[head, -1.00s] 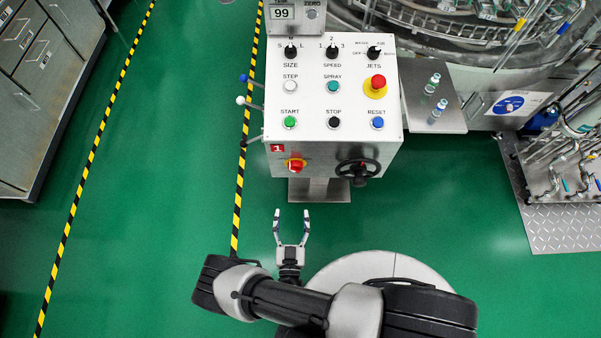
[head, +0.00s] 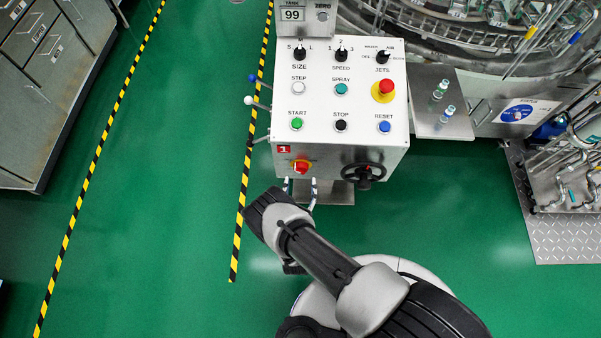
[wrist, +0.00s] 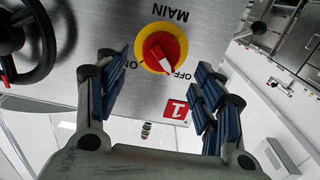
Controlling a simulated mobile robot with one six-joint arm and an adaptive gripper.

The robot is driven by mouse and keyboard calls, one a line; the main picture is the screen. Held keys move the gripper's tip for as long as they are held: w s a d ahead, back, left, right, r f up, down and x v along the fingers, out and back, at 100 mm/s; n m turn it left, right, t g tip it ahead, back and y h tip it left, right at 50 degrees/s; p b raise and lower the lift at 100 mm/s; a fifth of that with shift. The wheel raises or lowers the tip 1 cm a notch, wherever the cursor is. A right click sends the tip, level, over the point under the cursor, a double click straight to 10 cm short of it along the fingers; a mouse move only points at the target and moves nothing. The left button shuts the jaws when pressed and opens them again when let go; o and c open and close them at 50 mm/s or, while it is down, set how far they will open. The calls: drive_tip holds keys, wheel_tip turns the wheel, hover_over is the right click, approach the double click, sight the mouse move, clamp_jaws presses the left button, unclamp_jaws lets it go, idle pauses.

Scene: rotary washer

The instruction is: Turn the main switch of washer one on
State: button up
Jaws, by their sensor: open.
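Washer one's control box (head: 340,110) carries a red "1" label (head: 284,149) on its front. The main switch (head: 301,167) is a red knob on a yellow disc below that label. In the wrist view the switch (wrist: 160,52) appears upside down under the word MAIN, with its white pointer mark by the word OFF. My gripper (head: 300,190) is open and empty, just in front of the box's front face and below the switch. In the wrist view the fingers (wrist: 158,85) stand on either side of the switch, apart from it. My wrist hides part of the gripper in the head view.
A black handwheel (head: 364,174) sits right of the switch on the same face. Levers (head: 250,101) stick out on the box's left side. A small shelf with bottles (head: 430,125) stands at the right. Green floor is clear at the left.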

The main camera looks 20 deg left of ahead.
sight(301, 173)
drive_tip(key=b+x, duration=0.1)
drive_tip(key=x, duration=0.4)
drive_tip(key=shift+c, duration=0.6)
drive_tip(key=c, duration=0.9)
